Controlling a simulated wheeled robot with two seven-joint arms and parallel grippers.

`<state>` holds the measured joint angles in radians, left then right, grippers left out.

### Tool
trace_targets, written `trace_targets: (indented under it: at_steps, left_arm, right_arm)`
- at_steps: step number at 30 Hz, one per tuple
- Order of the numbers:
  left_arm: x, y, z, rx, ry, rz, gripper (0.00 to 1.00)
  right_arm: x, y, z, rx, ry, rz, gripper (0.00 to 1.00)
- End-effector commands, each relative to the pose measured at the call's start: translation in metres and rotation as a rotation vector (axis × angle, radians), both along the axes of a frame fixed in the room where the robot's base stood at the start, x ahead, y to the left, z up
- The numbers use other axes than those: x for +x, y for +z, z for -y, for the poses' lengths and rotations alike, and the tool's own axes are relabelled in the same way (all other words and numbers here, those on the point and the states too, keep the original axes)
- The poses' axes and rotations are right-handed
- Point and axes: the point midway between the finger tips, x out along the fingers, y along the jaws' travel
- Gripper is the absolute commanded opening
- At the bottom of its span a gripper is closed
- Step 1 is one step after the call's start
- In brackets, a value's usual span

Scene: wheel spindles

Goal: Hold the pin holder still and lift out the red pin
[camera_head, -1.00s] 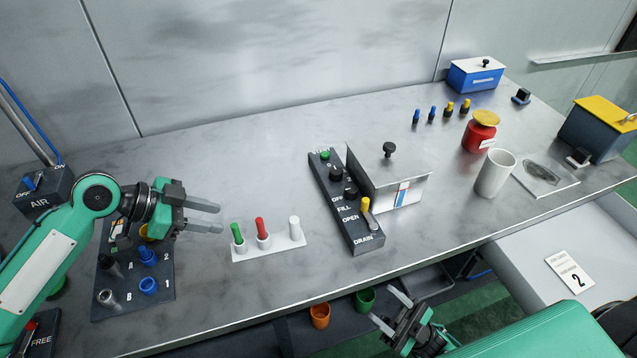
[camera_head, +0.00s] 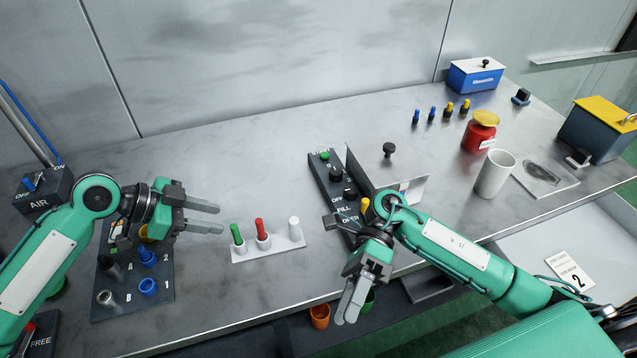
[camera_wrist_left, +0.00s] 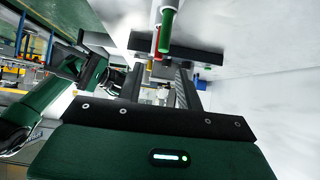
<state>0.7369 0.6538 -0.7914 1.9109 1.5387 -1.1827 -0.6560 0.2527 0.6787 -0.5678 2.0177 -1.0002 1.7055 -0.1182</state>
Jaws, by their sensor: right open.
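The pin holder (camera_head: 282,246) is a white block on the bench, left of the middle in the head view. The green pin (camera_head: 237,234) stands in its left end, the red pin (camera_head: 261,229) in the middle, and a white post at its right end. My left gripper (camera_head: 220,217) is open and empty, just left of the holder, its fingers pointing toward it without touching. In the left wrist view the green pin (camera_wrist_left: 166,30) and red pin (camera_wrist_left: 156,45) show beyond the fingers. My right gripper (camera_head: 347,317) is open and empty near the front edge, fingers pointing down, right of the holder.
A dark valve panel (camera_head: 325,177) with knobs and a metal box stand right of the holder, partly behind my right arm. A dark socket board (camera_head: 155,305) lies below my left gripper. Orange (camera_head: 319,316) and green cups sit below the front edge. Bench behind the holder is clear.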

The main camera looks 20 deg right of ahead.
Motion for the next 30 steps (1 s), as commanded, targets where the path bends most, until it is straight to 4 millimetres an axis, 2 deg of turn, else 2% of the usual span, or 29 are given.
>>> trace_targets:
  at_steps: [11, 21, 25, 30]
  left_arm:
    - [0.000, 0.000, 0.000, 0.000, 0.000, 0.000, 0.36]
    - [0.000, 0.000, 0.000, 0.000, 0.000, 0.000, 0.36]
    - [0.000, 0.000, 0.000, 0.000, 0.000, 0.000, 0.36]
    - [0.000, 0.000, 0.000, 0.000, 0.000, 0.000, 0.36]
  right_arm:
    - [0.093, 0.003, -0.003, -0.217, -0.018, 0.545, 0.47]
    - [0.183, 0.039, 0.009, -0.397, -0.034, 1.006, 0.47]
    - [0.205, 0.053, 0.014, -0.444, -0.039, 1.119, 0.47]
    - [0.218, 0.061, 0.017, -0.474, -0.041, 1.186, 0.47]
